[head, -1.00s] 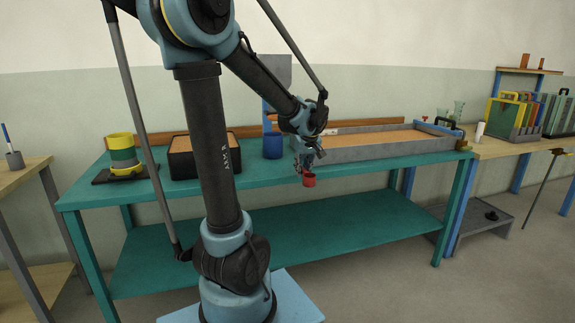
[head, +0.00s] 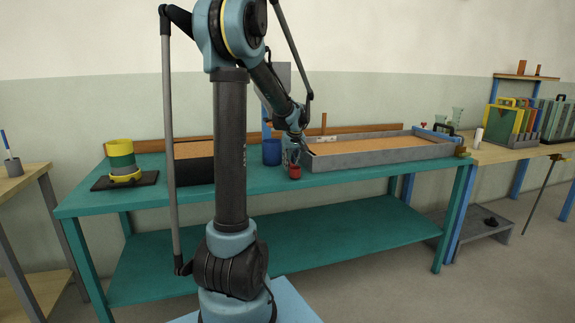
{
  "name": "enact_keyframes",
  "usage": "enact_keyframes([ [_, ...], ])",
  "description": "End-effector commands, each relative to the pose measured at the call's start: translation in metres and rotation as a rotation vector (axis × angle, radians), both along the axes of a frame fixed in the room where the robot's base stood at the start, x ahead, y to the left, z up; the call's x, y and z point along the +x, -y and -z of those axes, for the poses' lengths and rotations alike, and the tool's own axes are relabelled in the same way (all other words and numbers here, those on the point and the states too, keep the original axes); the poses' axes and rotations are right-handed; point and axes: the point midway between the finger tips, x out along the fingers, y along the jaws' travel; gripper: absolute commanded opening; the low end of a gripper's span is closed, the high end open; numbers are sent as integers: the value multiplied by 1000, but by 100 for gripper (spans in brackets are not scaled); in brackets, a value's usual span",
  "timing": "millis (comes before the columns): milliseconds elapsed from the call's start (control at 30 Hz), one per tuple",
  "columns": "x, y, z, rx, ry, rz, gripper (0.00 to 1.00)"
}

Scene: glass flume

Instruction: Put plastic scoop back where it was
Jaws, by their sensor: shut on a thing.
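The plastic scoop (head: 295,172) appears to be the small red cup-shaped thing under my gripper (head: 294,159). My gripper is shut on it and points down. The scoop is seen against the teal bench top, close to the left front corner of the long grey sand-filled tray (head: 375,158). I cannot tell whether its bottom touches the bench. The fingers are small and partly hide the top of the scoop.
A blue cup (head: 271,152) stands just left of my gripper. The front strip of the teal bench (head: 380,175) is clear.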

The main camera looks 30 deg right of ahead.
Motion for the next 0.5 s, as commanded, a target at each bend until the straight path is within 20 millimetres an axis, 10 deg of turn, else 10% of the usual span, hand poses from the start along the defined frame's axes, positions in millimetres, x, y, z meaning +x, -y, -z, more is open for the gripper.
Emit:
enact_keyframes([
  [500, 20, 5, 7, 0, 0, -1, 0],
])
